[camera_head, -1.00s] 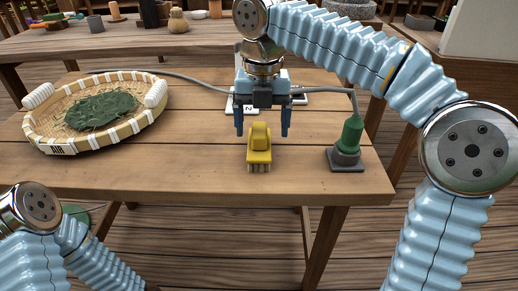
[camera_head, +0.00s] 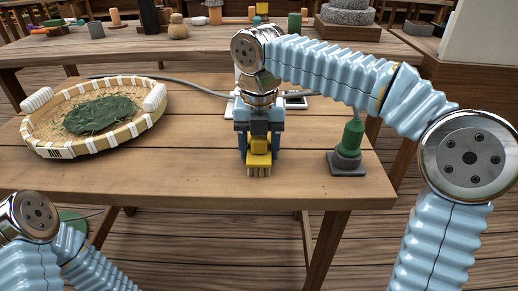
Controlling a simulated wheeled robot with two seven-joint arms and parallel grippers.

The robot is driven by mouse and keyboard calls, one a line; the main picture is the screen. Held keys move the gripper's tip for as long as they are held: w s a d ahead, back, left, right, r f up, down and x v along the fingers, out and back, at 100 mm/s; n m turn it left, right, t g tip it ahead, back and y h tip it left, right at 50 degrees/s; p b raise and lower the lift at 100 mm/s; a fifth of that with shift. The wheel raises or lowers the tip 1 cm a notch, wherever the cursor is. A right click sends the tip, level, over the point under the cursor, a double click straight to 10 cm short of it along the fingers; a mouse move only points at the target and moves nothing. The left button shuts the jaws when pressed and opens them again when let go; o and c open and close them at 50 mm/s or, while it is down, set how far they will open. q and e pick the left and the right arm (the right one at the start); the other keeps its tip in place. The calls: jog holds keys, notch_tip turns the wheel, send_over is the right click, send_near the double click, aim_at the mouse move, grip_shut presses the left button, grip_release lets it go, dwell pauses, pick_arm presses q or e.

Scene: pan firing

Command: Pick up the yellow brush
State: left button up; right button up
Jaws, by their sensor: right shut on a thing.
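The yellow brush (camera_head: 259,161) stands on the wooden table near its front edge, with its pale bristles facing down toward the front. My right gripper (camera_head: 259,150) is directly over the brush, with a blue finger on each side of it. It is shut on the brush, whose upper part is partly hidden by the fingers and gripper body. The bristles appear to be at the table top; I cannot tell whether there is a gap. My left arm shows at the lower left, but its gripper is outside the picture.
A round woven basket (camera_head: 42,135) with green leaves (camera_head: 103,114) is on the left of the table (camera_head: 190,180). A green-handled tool on a dark base (camera_head: 348,162) stands to the right, with a grey cable behind. The table between basket and brush is clear.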

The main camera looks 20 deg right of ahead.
jog(key=shift+c, duration=0.4)
jog(key=shift+r, duration=0.15)
jog(key=shift+r, duration=0.3)
notch_tip(320, 180, up, 3)
jog(key=shift+f+p, duration=0.1)
jog(key=shift+p, duration=0.5)
jog(key=a+r+p, duration=0.5)
jog(key=a+r, duration=0.4)
jog(key=a, duration=0.5)
jog(key=shift+w+r, duration=0.2)
